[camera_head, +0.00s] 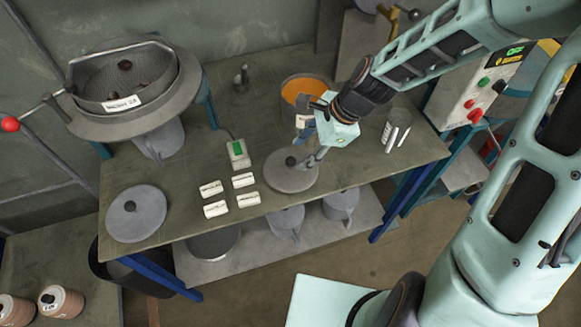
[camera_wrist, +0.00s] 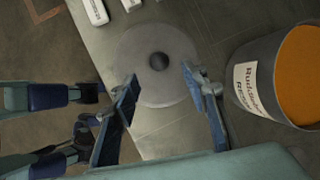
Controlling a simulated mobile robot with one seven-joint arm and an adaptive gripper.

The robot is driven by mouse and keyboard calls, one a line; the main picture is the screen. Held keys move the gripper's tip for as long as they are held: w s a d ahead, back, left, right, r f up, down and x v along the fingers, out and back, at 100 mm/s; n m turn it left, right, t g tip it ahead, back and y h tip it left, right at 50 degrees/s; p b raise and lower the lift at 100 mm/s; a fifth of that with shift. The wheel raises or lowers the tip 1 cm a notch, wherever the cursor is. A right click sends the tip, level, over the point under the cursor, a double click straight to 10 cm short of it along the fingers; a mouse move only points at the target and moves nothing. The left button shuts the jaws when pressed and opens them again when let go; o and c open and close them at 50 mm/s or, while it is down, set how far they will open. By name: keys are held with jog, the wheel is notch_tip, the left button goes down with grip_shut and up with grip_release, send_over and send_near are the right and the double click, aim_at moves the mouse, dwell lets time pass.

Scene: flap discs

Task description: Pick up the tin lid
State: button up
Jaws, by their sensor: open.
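A round grey tin lid (camera_head: 283,181) with a dark knob lies flat on the workbench, right of the middle of its front part. It also shows in the wrist view (camera_wrist: 158,90), with its knob near the centre. My gripper (camera_head: 308,160) is just above the right part of this lid in the head view. A second similar round lid (camera_head: 150,222) with a dark knob lies at the bench's front left corner.
The workbench (camera_head: 245,95) holds several small white blocks (camera_head: 215,209) and a green-topped device (camera_head: 238,154). A bucket of orange material (camera_head: 303,90) stands behind the lid. A large sieve pan (camera_head: 175,105) stands at the back left.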

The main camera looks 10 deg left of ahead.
aim_at(292, 159)
jog(key=x, duration=0.3)
jog(key=shift+s+a+f, duration=0.15)
jog(key=shift+a+f, duration=0.1)
jog(key=shift+a, duration=0.2)
jog(key=shift+a+f, duration=0.3)
jog(key=shift+f, duration=0.3)
grip_shut()
